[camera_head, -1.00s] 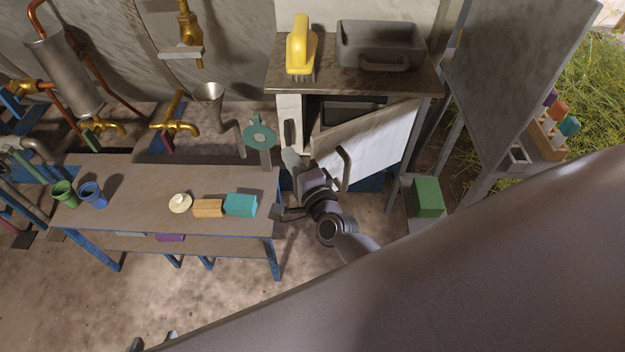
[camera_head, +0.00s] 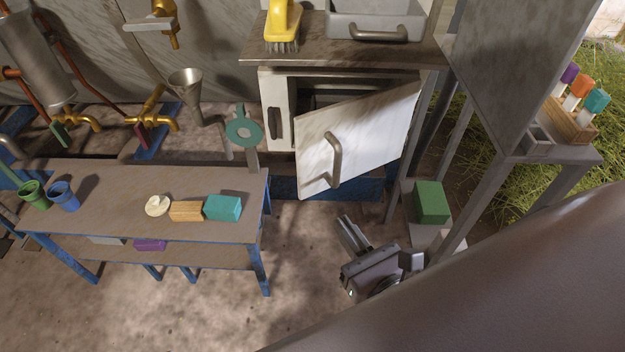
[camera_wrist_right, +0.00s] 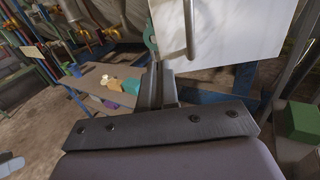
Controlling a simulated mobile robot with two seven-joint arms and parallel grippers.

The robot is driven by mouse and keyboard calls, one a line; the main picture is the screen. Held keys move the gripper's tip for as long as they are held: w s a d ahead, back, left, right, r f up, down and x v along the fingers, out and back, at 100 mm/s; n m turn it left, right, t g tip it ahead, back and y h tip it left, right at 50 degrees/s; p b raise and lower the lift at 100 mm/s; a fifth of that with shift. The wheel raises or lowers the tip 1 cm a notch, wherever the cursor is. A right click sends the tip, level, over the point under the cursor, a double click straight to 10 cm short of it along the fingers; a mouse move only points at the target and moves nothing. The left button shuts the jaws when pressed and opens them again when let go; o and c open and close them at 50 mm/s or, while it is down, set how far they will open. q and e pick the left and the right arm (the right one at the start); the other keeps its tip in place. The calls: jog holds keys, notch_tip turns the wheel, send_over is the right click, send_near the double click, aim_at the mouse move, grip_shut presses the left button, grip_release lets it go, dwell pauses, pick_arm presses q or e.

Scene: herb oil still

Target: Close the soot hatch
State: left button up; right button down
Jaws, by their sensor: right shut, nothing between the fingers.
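The soot hatch (camera_head: 375,134) is a white door with a grey bar handle (camera_head: 334,160). It stands ajar on the cabinet under the brown worktop, hinged at its right side, with a dark opening behind it. My right gripper (camera_head: 350,232) is below the door, over the floor, apart from the door and handle. Its fingers are together and empty. In the right wrist view the fingers (camera_wrist_right: 157,88) point toward the white door (camera_wrist_right: 225,30), and the handle (camera_wrist_right: 189,28) shows above them. My left gripper is not in view.
A low table (camera_head: 110,205) with cups and blocks stands at the left. A green block (camera_head: 431,202) sits on a stand at the right, near a grey-legged table. A yellow brush (camera_head: 283,25) and grey bin (camera_head: 376,18) are on the worktop (camera_head: 340,52).

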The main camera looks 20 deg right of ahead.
aim_at(303, 167)
jog(key=w+p, duration=0.1)
jog(key=w, duration=0.3)
jog(key=w+p, duration=0.1)
jog(key=w, duration=0.7)
jog(key=shift+w+a+r+p, duration=0.1)
jog(key=shift+w+a+p, duration=0.1)
jog(key=shift+a+p, duration=0.2)
jog(key=shift+w, duration=0.65)
jog(key=shift+w, duration=0.2)
